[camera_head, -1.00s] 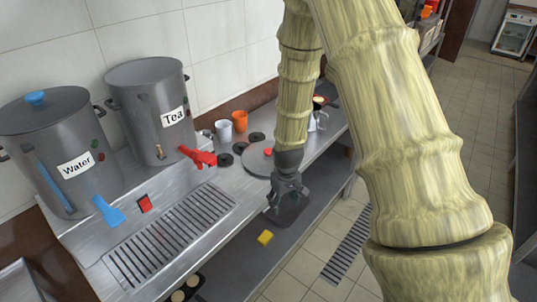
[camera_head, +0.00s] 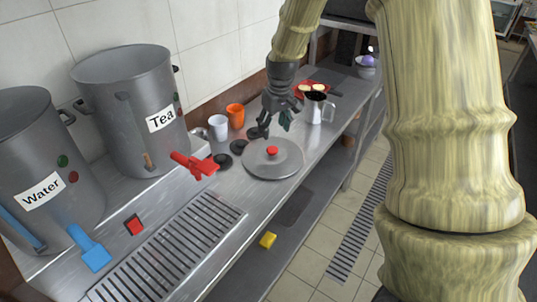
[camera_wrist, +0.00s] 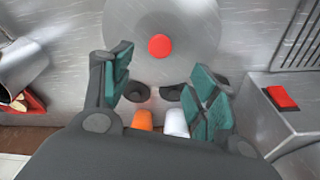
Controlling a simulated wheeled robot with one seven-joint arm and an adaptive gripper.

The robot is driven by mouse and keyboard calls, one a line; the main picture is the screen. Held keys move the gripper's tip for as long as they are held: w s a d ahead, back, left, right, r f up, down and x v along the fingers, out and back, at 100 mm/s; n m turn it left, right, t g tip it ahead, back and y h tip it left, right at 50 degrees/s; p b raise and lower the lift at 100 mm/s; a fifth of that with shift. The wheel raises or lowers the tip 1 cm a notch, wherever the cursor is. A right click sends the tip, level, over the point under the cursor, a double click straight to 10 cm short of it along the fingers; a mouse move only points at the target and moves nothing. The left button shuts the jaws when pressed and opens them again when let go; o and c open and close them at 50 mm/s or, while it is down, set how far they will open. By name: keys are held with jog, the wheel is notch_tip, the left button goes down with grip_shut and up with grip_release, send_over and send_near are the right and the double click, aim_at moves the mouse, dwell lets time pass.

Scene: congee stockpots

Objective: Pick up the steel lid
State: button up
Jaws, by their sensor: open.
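The steel lid (camera_head: 262,166) lies flat on the steel counter, a round grey disc with a red knob (camera_head: 272,151) at its centre. It also shows in the wrist view (camera_wrist: 190,30), with its red knob (camera_wrist: 160,46) beyond the fingertips. My gripper (camera_head: 276,128) is above the counter, behind the lid in the head view, and is apart from it. In the wrist view its two teal-padded fingers (camera_wrist: 160,88) are spread wide with nothing between them.
The Tea pot (camera_head: 140,110) and Water pot (camera_head: 40,170) stand left. A steel pitcher (camera_head: 315,107) and red plate (camera_head: 313,89) are behind right. A yellow block (camera_head: 268,240) is lower down.

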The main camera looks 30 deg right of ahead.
send_over(273, 149)
notch_tip(273, 149, down, 4)
jog(key=shift+s+a+f+p, duration=0.1)
jog(key=shift+s+p, duration=0.05)
jog(key=shift+p, duration=0.2)
jog(key=shift+s+f+p, duration=0.1)
jog(key=shift+f+p, duration=0.2)
jog(key=shift+f, duration=0.3)
jog(key=shift+w+f+p, duration=0.15)
jog(key=shift+f+p, duration=0.25)
jog(key=shift+f, duration=0.75)
jog(key=shift+w+f+p, duration=0.1)
jog(key=shift+f+p, duration=0.25)
jog(key=shift+f, duration=0.75)
jog(key=c, duration=1.2)
